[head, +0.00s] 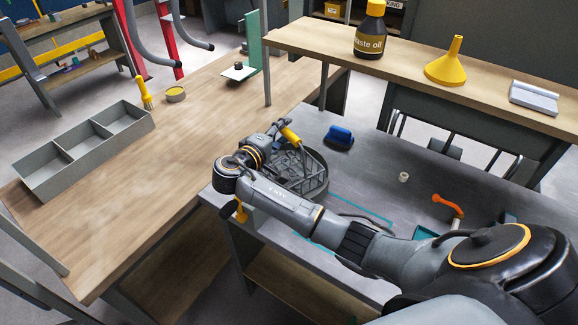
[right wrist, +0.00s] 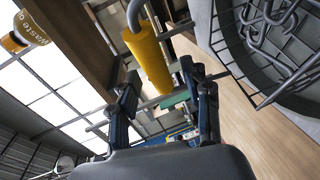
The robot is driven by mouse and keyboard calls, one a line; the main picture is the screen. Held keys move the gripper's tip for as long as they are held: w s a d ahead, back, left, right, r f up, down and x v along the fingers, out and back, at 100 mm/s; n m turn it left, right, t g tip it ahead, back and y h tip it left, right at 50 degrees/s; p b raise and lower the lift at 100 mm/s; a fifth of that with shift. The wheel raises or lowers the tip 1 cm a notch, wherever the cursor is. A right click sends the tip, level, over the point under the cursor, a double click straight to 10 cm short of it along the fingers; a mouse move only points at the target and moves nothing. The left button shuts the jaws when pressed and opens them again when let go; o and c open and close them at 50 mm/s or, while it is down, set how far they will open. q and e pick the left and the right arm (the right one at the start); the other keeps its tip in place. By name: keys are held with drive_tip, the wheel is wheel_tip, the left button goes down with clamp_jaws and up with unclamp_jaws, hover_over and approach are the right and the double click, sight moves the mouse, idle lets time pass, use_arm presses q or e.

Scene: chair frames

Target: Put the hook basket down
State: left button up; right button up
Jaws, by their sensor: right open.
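The hook basket (head: 318,186) is a round dark-grey basket with metal hooks inside. It appears to rest on the grey bench (head: 375,172) near its left end. Its yellow handle grip (head: 290,135) rises at the back. My right gripper (head: 277,130) is beside this grip, and my arm hides part of the basket. In the right wrist view the gripper (right wrist: 165,98) is open. The yellow grip (right wrist: 150,62) is just beyond the fingertips, apparently not clamped. The basket (right wrist: 245,68) fills the upper right there. My left gripper is not in view.
A blue brush (head: 339,137), a white roll (head: 403,177) and an orange-handled tool (head: 447,204) lie on the bench. A raised shelf (head: 400,62) holds a waste oil bottle (head: 370,32) and a yellow funnel (head: 447,66). The wooden table (head: 185,145) is mostly clear, with a divided tray (head: 40,172).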

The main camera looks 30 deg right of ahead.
clamp_jaws()
drive_tip(key=shift+r, duration=0.1)
idle(0.4)
